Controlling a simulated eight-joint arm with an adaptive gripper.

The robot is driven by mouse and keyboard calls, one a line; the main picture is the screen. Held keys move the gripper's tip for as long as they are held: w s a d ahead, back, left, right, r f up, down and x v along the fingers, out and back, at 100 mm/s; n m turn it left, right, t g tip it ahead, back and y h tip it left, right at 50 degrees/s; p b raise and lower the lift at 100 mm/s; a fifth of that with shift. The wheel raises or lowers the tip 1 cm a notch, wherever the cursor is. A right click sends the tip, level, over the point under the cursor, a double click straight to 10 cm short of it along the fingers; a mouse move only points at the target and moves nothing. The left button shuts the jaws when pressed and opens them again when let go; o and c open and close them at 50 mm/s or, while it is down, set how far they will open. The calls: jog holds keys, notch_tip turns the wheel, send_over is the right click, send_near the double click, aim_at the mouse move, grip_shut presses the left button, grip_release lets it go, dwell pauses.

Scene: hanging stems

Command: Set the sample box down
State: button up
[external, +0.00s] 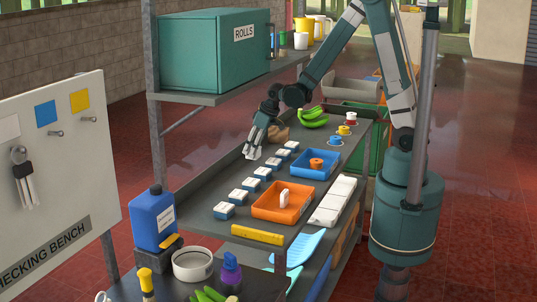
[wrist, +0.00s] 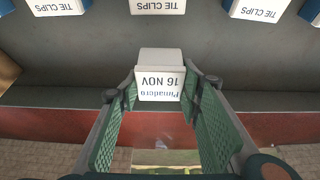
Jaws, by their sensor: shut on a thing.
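The sample box is a small white block (wrist: 160,82) whose label reads "Panadero 16 NOV", upside down in the wrist view. My gripper (external: 255,143) has its green-padded fingers shut on the box's two sides. In the external view the box (external: 253,154) shows as a white patch at the fingertips, near the left long edge of the grey shelf (external: 225,187). I cannot tell whether the box touches the shelf; its underside is hidden.
A row of blue-and-white tie-clip boxes (external: 251,185) stands beside the gripper, also at the top of the wrist view (wrist: 158,6). An orange tray (external: 265,212), a blue tray (external: 300,172) and green bananas (external: 313,120) lie further right. The teal ROLLS cabinet (external: 205,52) stands on a higher shelf.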

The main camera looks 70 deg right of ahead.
jog(key=d, duration=1.7)
jog(key=shift+p, duration=0.3)
jog(key=shift+d, duration=0.45)
jog(key=shift+f, duration=1.75)
jog(key=shift+f, duration=0.2)
jog(key=o, duration=0.9)
jog(key=shift+r, duration=0.35)
jog(key=shift+v, duration=3.6)
